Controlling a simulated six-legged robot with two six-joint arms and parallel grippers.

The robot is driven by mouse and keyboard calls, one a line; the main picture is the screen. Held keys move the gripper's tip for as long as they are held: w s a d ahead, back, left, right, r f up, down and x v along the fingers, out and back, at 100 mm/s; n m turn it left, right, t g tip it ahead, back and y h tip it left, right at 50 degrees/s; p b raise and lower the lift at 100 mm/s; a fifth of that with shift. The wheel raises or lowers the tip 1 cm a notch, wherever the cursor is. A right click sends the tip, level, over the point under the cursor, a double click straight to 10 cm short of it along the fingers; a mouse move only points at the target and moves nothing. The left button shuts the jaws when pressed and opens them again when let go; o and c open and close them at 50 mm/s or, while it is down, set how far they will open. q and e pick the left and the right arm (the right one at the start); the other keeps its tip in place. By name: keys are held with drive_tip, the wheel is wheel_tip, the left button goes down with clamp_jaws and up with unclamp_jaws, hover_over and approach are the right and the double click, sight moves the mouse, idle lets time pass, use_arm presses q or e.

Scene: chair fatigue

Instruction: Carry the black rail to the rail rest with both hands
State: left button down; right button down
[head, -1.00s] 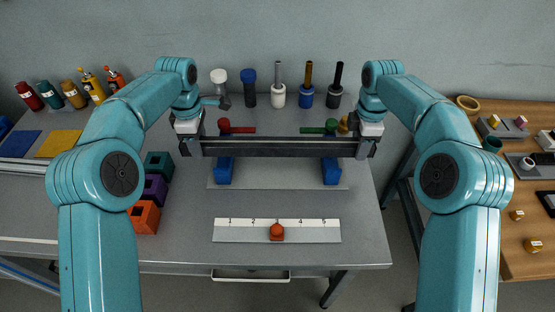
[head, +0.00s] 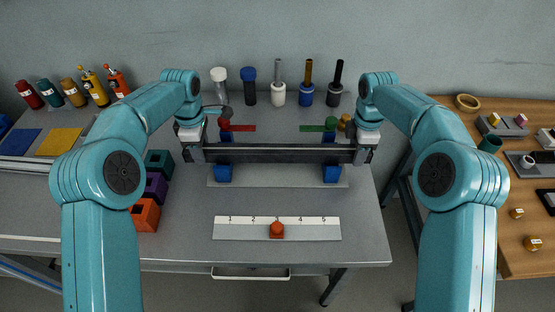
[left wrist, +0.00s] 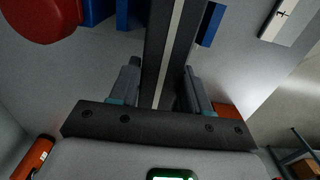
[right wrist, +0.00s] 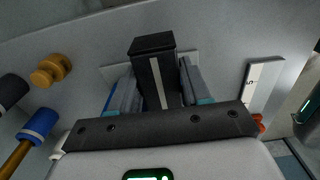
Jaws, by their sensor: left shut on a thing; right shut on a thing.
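The black rail (head: 278,153) is held level, left to right, between my two grippers. My left gripper (head: 193,152) is shut on its left end, and my right gripper (head: 363,153) is shut on its right end. The rail also shows between the fingers in the left wrist view (left wrist: 172,50) and the right wrist view (right wrist: 155,75). The rail rest has a grey plate (head: 278,177) with a left blue block (head: 222,173) and a right blue block (head: 332,173). The rail crosses over both blocks, with blue showing on both sides. I cannot tell whether it touches them.
A red-handled tool (head: 238,128) and a green one (head: 315,128) lie just behind the rail. A row of upright tools (head: 278,92) stands at the back. Coloured bins (head: 146,214) stand left.

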use_arm(q)
drive_tip(key=shift+w+f, duration=0.1)
drive_tip(key=shift+f, duration=0.45)
use_arm(e)
drive_tip(key=shift+w+f, duration=0.1)
drive_tip(key=shift+f, duration=0.45)
use_arm(q)
drive_tip(key=c, duration=0.6)
unclamp_jaws()
drive_tip(key=shift+f, duration=0.1)
use_arm(e)
drive_tip(key=c, duration=0.6)
unclamp_jaws()
drive_tip(key=shift+f, duration=0.1)
use_arm(q)
drive_tip(key=shift+o, duration=0.5)
use_arm(e)
drive_tip(key=shift+o, duration=0.5)
